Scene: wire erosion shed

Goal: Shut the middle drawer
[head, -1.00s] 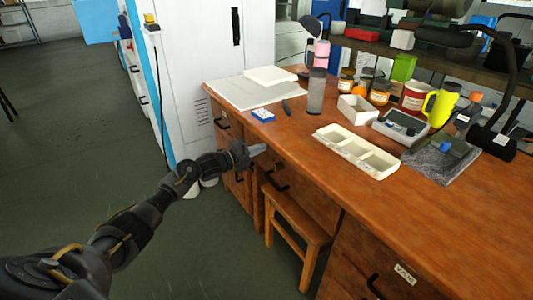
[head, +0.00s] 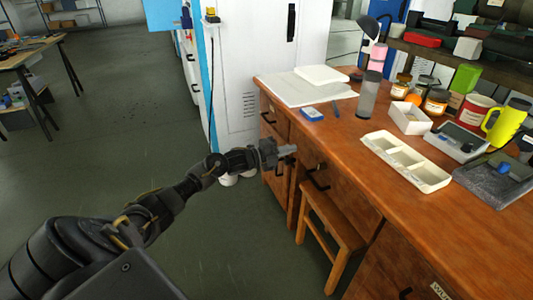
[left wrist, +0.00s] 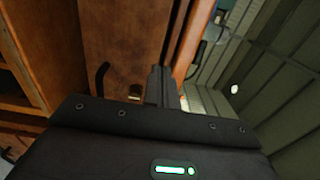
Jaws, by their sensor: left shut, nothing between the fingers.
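The wooden desk (head: 385,195) has drawer fronts on the left, in the middle above a stool, and at the lower right. The middle drawer front (head: 345,190) carries a dark handle (head: 318,180); I cannot tell how far it stands out. My left gripper (head: 289,151) is shut and empty, in front of the left drawers and left of that handle. In the left wrist view the shut fingers (left wrist: 160,85) are over a brown wooden front (left wrist: 125,45) with a dark curved handle (left wrist: 101,78). Contact cannot be made out. My right gripper is out of view.
A wooden stool (head: 328,222) stands under the desk. A white cabinet (head: 255,60) is behind the desk's left end. A white compartment tray (head: 406,160), a grey tumbler (head: 369,95) and several jars stand on the desktop. The floor (head: 130,130) to the left is open.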

